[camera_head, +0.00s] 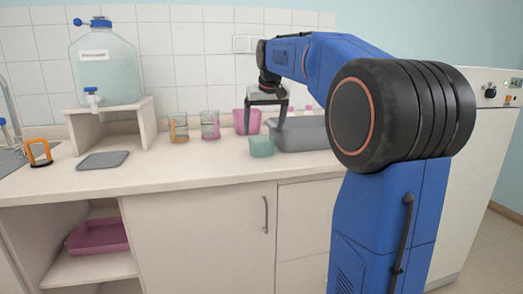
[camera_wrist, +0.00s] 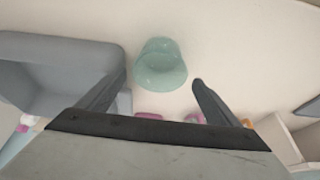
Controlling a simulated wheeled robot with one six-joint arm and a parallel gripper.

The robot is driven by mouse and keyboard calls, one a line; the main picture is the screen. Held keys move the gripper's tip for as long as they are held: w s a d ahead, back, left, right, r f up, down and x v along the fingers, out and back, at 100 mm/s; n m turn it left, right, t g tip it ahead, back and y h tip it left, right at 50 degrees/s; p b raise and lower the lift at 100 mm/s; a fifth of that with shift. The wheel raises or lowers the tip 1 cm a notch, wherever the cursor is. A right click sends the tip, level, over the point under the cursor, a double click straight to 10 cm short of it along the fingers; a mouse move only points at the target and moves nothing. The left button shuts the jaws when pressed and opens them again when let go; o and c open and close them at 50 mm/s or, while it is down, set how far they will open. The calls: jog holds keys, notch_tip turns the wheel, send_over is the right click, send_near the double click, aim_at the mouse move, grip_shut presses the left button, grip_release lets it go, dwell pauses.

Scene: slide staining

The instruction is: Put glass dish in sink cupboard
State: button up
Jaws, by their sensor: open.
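A small greenish, translucent glass dish (camera_head: 261,146) stands on the counter in front of a grey basin. In the wrist view the dish (camera_wrist: 160,62) lies just beyond and between my fingertips. My gripper (camera_head: 264,128) points down above the dish, with its fingers spread and nothing held. In the wrist view its two fingers (camera_wrist: 158,74) are apart. An open cupboard (camera_head: 65,268) with a shelf is below the counter at lower left, near the sink (camera_head: 10,160); a pink tray (camera_head: 98,236) is on its shelf.
A grey basin (camera_head: 305,137) is right beside the dish. Pink (camera_head: 210,125) and amber (camera_head: 178,128) glasses stand to the left; a pink container is behind the gripper. A water jug (camera_head: 105,65) sits on a white stand (camera_head: 145,117). A grey mat (camera_head: 102,160) lies on the counter.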

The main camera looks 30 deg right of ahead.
jog(key=shift+x, duration=3.8)
jog(key=c, duration=0.9)
notch_tip(320, 180, up, 18)
